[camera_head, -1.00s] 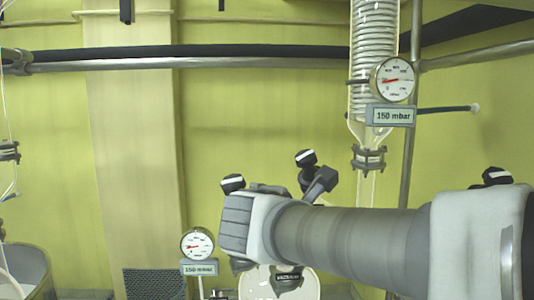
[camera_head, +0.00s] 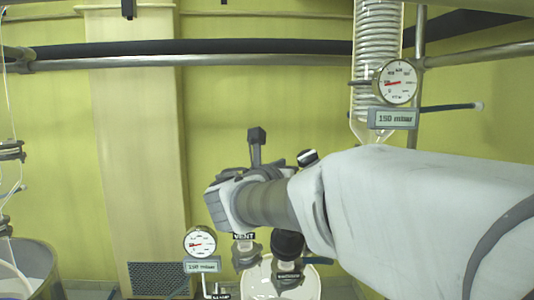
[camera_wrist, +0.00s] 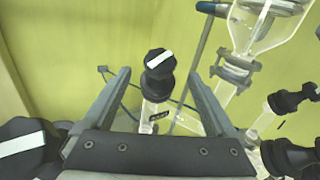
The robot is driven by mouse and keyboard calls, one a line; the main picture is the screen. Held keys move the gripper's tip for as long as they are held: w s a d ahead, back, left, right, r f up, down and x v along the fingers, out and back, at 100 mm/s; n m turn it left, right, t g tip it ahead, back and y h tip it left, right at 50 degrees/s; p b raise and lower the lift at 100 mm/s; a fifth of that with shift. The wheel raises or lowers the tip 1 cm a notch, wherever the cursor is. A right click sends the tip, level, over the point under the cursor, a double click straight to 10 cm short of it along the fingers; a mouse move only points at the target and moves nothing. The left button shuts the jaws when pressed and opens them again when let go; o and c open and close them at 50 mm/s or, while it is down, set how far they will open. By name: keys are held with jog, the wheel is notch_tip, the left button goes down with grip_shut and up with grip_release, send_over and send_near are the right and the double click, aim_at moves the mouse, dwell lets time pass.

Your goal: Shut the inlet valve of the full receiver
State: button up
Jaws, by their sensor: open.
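In the wrist view my gripper (camera_wrist: 158,74) is open, one finger on each side of a black valve knob (camera_wrist: 159,60) with a white stripe. The knob sits beyond the fingertips or between them; I cannot tell the depth, and no contact shows. Below it is a clear glass valve body with a small label (camera_wrist: 157,117), too blurred to read. In the head view my arm hides the fingers. A black striped knob (camera_head: 308,157) shows just above my arm. A valve (camera_head: 245,255) labelled VENT is below my wrist. Which receiver is full cannot be seen.
A large striped knob (camera_wrist: 22,145) is close at lower left in the wrist view, and more black knobs (camera_wrist: 292,100) crowd the right. The coiled condenser (camera_head: 378,40), a gauge (camera_head: 396,82) and a lower gauge (camera_head: 200,242) stand nearby. A rail (camera_head: 200,61) crosses behind.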

aim_at(312, 156)
jog(key=p+x, duration=0.1)
jog(key=x, duration=0.8)
jog(key=shift+w+d, duration=0.15)
jog(key=shift+w, duration=0.1)
jog(key=shift+c, duration=0.4)
jog(key=c, duration=1.3)
jog(key=shift+s+d+r+m+g+h+p, duration=0.1)
jog(key=shift+m+g+h+p, duration=0.4)
jog(key=shift+m+h, duration=0.45)
jog(key=shift+s+d+m+g+h+p, duration=0.15)
jog(key=shift+m+g+h+p, duration=0.1)
jog(key=shift+m+g+h, duration=0.7)
jog(key=shift+m, duration=0.3)
jog(key=o, duration=1.4)
